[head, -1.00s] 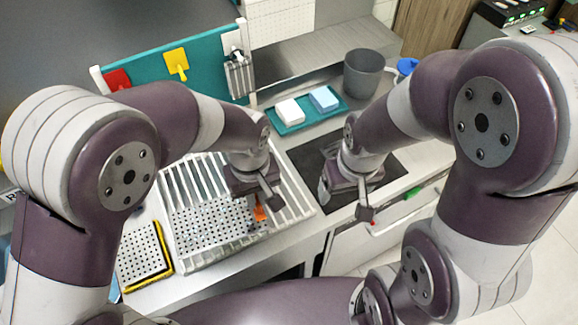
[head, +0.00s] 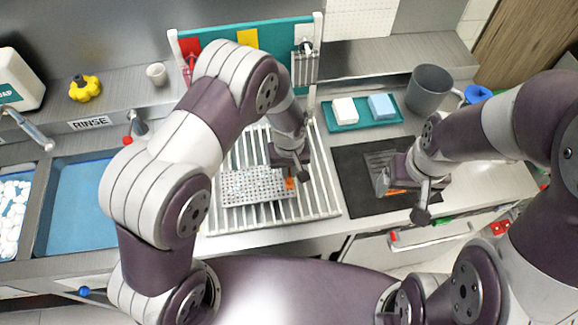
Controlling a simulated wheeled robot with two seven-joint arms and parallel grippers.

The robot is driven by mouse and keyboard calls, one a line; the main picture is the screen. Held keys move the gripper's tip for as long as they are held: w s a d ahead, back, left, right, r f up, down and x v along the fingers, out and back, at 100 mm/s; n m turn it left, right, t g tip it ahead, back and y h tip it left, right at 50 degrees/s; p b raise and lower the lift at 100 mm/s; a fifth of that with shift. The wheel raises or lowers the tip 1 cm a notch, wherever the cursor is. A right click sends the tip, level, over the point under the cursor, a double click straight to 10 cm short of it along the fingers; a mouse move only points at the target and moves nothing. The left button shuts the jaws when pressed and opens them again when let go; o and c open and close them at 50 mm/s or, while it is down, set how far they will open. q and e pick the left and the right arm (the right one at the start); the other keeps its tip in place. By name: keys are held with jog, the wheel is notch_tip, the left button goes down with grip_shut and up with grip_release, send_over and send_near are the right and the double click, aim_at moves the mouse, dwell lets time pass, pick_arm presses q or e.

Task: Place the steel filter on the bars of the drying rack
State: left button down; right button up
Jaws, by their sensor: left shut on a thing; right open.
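The steel filter, a perforated silver plate (head: 250,187), lies flat over the lower middle of the drying rack (head: 322,190), which has pale parallel bars. I cannot tell whether it rests on the bars or is just above them. My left gripper (head: 290,179) is at the plate's right end, shut on it by an orange tab. The gripper hides part of that end. My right gripper (head: 402,188) is open over the black mat (head: 355,185), right of the rack. A bit of orange shows by its fingers, too small to identify.
Behind the rack stands a teal panel (head: 275,38) with hanging tools. A teal tray (head: 340,127) with a white and a blue block and a grey cup (head: 429,88) stand at the back right. A blue sink basin (head: 75,210) is at left.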

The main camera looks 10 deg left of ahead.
pick_arm(q)
jog(key=shift+f, duration=0.4)
jog(key=shift+w+f, duration=0.1)
jog(key=shift+f, duration=0.25)
jog(key=c, duration=1.2)
grip_release()
